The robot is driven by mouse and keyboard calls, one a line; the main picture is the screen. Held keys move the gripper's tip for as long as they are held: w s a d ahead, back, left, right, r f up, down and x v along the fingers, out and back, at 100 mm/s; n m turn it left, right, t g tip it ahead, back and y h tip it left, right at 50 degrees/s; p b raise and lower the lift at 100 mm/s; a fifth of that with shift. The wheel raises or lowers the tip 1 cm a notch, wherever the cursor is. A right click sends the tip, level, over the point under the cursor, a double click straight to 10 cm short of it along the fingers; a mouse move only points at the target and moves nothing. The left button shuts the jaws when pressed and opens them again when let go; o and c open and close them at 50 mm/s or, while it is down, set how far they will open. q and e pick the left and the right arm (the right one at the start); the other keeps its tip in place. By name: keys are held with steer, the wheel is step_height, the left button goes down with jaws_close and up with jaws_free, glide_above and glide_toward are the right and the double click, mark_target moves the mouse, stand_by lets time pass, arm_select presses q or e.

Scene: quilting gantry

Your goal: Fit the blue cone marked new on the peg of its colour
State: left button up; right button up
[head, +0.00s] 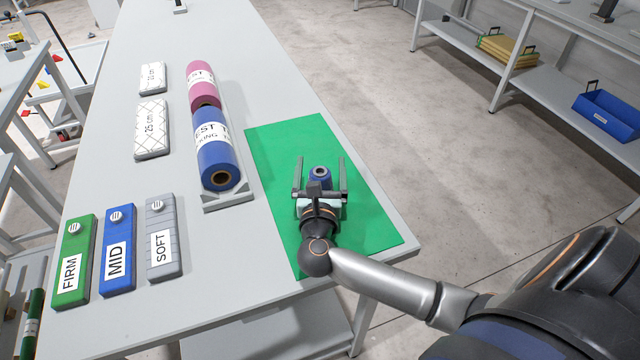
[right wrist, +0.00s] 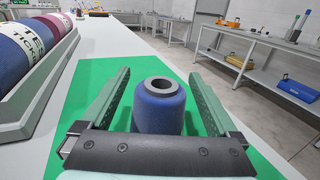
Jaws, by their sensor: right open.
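A blue cone (head: 320,174) of thread with a dark grey top stands upright on the green mat (head: 282,144). In the right wrist view the blue cone (right wrist: 159,108) is between the two fingers, with green showing between it and each finger. My right gripper (head: 320,170) is open around the cone and low over the mat. It also shows in the right wrist view (right wrist: 160,95). No mark reading new shows on the cone from here. I see no peg in either view. My left gripper is not in view.
A blue roll (head: 216,155) and a pink roll (head: 203,84) lie in a grey cradle left of the mat. Green FIRM (head: 82,240), blue MID (head: 125,220) and grey SOFT (head: 158,212) blocks and two white quilted pads lie further left. The table's right edge is close to the mat.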

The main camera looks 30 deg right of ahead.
steer(key=shift+c, duration=0.2)
jaws_close()
stand_by(0.6)
